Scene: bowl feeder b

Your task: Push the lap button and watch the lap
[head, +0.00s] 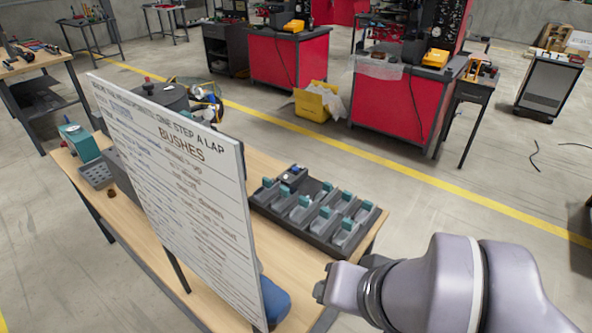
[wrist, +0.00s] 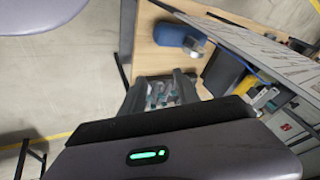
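No lap button can be clearly made out in either view. A dark round bowl unit (head: 170,97) stands on the bench behind the board, partly hidden by it, with a small red knob (head: 147,80) on top. A white board (head: 190,180) headed "BUSHES", with "one step a lap" above, stands upright along the bench; its edge shows in the wrist view (wrist: 262,45). My gripper (head: 322,284) is in front of the bench's right end, right of the board and apart from the bowl unit.
A dark tray (head: 318,238) of grey holders with teal parts lies on the wooden bench (head: 262,168). A blue rounded object (head: 272,302) is by the board's lower right corner; it also shows in the wrist view (wrist: 172,35). A teal device (head: 78,140) stands at left.

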